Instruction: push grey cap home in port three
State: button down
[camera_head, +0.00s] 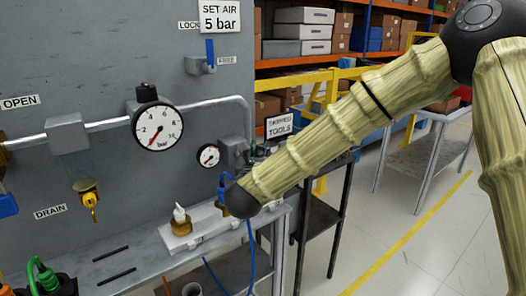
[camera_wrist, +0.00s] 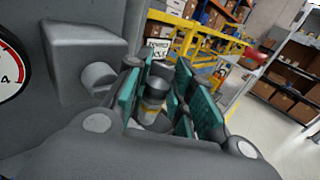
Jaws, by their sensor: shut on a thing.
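In the wrist view my gripper (camera_wrist: 158,78) has its teal-padded fingers closed around a small grey cylinder with a yellowish band (camera_wrist: 154,92). It looks like the grey cap, but the fingers hide part of it. A grey block (camera_wrist: 85,48) with a round stub (camera_wrist: 98,76) is just left of the fingers. In the head view my forearm and wrist hide most of the gripper, close to the grey block (camera_head: 233,150) on the panel. I cannot make out port three or any port number. Whether the cap touches a port is hidden.
Gauges (camera_head: 157,131) and pipework (camera_head: 215,104) stick out from the grey panel (camera_head: 100,55). A white plate (camera_head: 212,228) with a brass fitting (camera_head: 181,226) lies on the bench below. A blue hose (camera_head: 251,255) hangs nearby. Open floor (camera_head: 405,240) is at right.

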jog(key=shift+s+f+b, duration=0.1)
jog(key=shift+f+b, duration=1.35)
jog(key=shift+f, duration=1.9)
jog(key=shift+s+f+b, duration=0.2)
jog(key=shift+f+b, duration=0.3)
jog(key=shift+f, duration=0.55)
jog(key=shift+r, duration=0.15)
jog(key=shift+w+r, duration=0.2)
jog(key=shift+r, duration=0.6)
jog(key=shift+r+p, duration=0.55)
jog(key=shift+r, duration=1.85)
